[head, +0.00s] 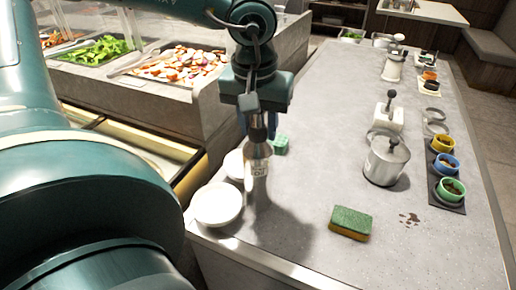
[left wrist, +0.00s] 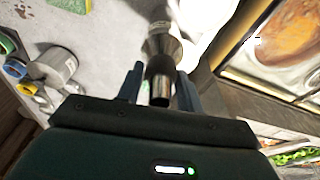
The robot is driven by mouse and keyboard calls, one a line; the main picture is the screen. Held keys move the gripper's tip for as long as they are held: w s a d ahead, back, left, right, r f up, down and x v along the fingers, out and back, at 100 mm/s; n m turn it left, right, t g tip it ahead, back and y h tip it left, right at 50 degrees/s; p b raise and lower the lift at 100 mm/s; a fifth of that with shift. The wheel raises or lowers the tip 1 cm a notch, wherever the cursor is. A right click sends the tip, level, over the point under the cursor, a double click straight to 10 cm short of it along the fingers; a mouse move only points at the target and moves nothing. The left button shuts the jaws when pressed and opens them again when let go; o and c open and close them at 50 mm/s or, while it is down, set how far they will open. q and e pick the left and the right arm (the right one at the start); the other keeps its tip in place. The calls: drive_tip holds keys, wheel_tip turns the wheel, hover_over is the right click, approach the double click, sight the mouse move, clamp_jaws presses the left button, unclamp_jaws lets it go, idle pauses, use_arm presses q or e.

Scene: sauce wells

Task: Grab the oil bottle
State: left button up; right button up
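The oil bottle (head: 258,160), clear with a dark metallic top, stands upright near the left edge of the grey counter. My left gripper (head: 257,122) is directly above it, pointing down, with its fingers around the bottle's top. In the left wrist view the bottle's top (left wrist: 160,84) sits between the two fingers of the gripper (left wrist: 160,92). A narrow gap shows on each side, so the gripper looks open. My right gripper is in neither view.
White bowls (head: 217,204) stand close to the bottle's left. A green and yellow sponge (head: 350,222) and a metal pot (head: 386,160) are to the right. Colored sauce cups (head: 447,164) line the right edge. Food trays (head: 180,66) sit behind a raised ledge at left.

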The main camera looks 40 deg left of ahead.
use_arm(q)
clamp_jaws()
drive_tip(key=shift+r, duration=0.15)
idle(0.5)
